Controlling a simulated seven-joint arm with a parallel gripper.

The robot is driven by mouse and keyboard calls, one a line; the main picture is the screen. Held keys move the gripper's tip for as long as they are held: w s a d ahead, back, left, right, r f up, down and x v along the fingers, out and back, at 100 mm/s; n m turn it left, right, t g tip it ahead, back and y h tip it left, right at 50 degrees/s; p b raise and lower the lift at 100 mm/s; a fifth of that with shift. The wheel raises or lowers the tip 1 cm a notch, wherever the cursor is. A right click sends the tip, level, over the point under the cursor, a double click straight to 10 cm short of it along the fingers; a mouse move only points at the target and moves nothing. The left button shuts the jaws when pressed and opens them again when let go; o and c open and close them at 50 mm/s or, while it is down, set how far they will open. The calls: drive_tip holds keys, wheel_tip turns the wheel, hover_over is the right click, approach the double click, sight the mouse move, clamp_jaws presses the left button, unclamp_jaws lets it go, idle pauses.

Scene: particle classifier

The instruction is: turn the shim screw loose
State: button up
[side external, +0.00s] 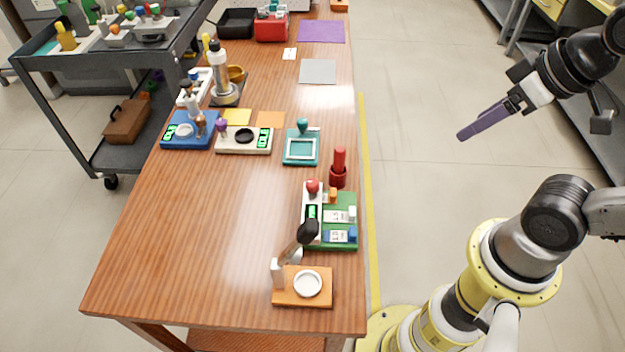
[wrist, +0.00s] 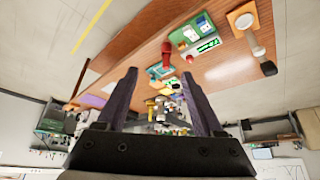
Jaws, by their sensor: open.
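My gripper (side external: 466,134) hangs in the air to the right of the table, well clear of everything on it. In the wrist view my gripper (wrist: 160,76) has its two purple fingers apart with nothing held between them. No part is clearly recognisable as the shim screw. A green device (side external: 345,241) has a red knob (side external: 313,187) and a small display. A white device (side external: 231,147) has a purple knob (side external: 221,125) and a green display. A blue device (side external: 178,142) also has green displays. Small screws cannot be made out at this size.
An orange base (side external: 285,300) with a white ring and black-handled lever stands near the table's front. A red upright piece (side external: 338,165) and a teal frame (side external: 291,158) stand farther back. The wooden table's (side external: 190,240) left front is clear. A grey cart (side external: 105,75) stands left.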

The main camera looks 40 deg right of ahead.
drive_tip(key=w+r+m, duration=0.4)
drive_tip(key=w+m, duration=0.1)
drive_tip(key=w, duration=0.1)
drive_tip(key=m+g, duration=0.2)
drive_tip(key=g, duration=0.4)
hover_over(313, 182)
wheel_tip(313, 182, down, 17)
wheel_tip(313, 182, down, 13)
drive_tip(key=shift+r, duration=0.1)
clamp_jaws()
